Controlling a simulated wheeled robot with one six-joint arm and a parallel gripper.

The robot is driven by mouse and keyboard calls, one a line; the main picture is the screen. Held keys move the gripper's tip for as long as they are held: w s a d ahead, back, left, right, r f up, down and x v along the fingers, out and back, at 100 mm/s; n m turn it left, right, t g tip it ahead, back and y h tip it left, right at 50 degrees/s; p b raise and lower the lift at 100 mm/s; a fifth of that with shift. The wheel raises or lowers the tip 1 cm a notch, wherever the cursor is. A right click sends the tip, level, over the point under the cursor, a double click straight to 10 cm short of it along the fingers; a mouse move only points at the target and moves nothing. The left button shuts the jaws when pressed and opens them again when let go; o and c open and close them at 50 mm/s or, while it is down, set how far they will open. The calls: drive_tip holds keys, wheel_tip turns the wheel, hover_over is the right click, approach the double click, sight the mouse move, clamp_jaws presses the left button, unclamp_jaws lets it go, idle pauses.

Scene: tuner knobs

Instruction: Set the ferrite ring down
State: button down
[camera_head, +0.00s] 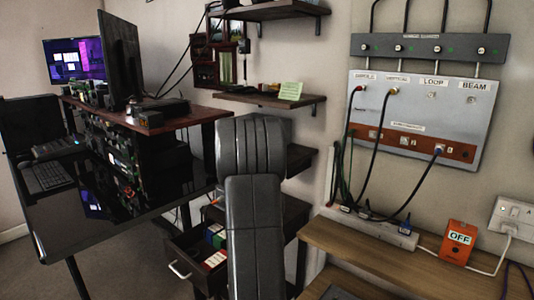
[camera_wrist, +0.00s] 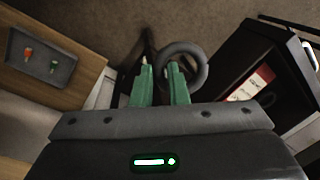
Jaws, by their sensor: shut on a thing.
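The ferrite ring (camera_wrist: 200,56) is a dark grey ring in the wrist view, at the tips of my gripper (camera_wrist: 160,80). The green fingers are shut on the ring's near left side, and most of the ring sticks out beyond and to the right of them. The ring is held in the air, with brown floor behind it. In the head view my arm fills the middle, and neither the gripper nor the ring can be made out there.
In the wrist view a grey tray (camera_wrist: 22,68) with an orange and a green piece lies on a wooden bench (camera_wrist: 85,62) at left. A dark drawer with a red-labelled item (camera_wrist: 250,84) is at right. The head view shows an open drawer (camera_head: 178,262) beside my arm and an orange OFF box (camera_head: 459,242).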

drive_tip(key=r+p, duration=0.1)
drive_tip(key=p, duration=0.3)
drive_tip(key=s+d+p, duration=0.1)
drive_tip(key=p, duration=0.4)
drive_tip(key=s+r+p, duration=0.1)
drive_tip(key=p, duration=0.3)
drive_tip(key=shift+d+r+p, duration=0.25)
drive_tip(key=shift+r+p, duration=0.1)
drive_tip(key=shift+p, duration=0.05)
drive_tip(key=shift+f, duration=0.1)
